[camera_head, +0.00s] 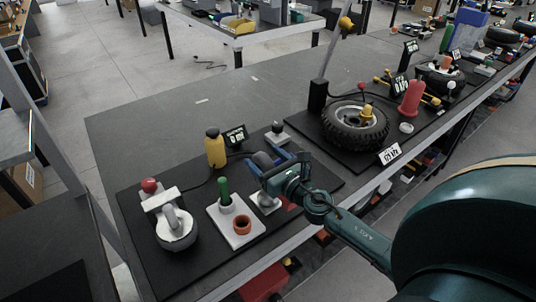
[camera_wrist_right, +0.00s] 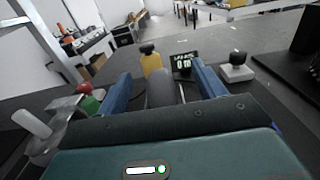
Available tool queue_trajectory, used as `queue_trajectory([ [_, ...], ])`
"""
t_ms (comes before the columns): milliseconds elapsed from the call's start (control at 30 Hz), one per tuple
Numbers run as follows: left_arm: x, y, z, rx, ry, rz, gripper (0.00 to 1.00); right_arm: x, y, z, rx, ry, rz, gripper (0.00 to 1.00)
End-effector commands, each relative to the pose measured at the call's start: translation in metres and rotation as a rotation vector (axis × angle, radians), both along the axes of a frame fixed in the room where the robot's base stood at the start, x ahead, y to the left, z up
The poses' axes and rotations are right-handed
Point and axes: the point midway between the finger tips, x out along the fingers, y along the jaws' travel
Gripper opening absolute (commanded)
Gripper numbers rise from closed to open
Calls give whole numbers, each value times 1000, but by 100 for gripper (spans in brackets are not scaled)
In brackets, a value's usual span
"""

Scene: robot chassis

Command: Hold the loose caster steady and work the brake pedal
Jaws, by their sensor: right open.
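My right gripper (camera_head: 266,160) is open over the mat, right of this caster. Its blue fingers (camera_wrist_right: 163,84) stand either side of a dark grey rounded part (camera_wrist_right: 159,92), with gaps visible. I cannot tell whether that part is a wheel or a pedal; its lower end is hidden. My left gripper is out of view.
A yellow bottle (camera_head: 215,150) and a small display (camera_head: 236,135) stand behind. A large tyre (camera_head: 335,138) is on the right mat.

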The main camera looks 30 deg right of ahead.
Motion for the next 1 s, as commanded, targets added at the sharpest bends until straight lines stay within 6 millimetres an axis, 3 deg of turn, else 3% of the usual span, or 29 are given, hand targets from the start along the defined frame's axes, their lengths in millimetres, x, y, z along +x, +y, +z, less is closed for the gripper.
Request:
queue_trajectory([
  [400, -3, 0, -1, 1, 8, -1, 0, -1, 2, 0, 0, 0, -1, 67],
  [1000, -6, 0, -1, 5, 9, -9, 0, -1, 2, 0, -1, -1, 0, 18],
])
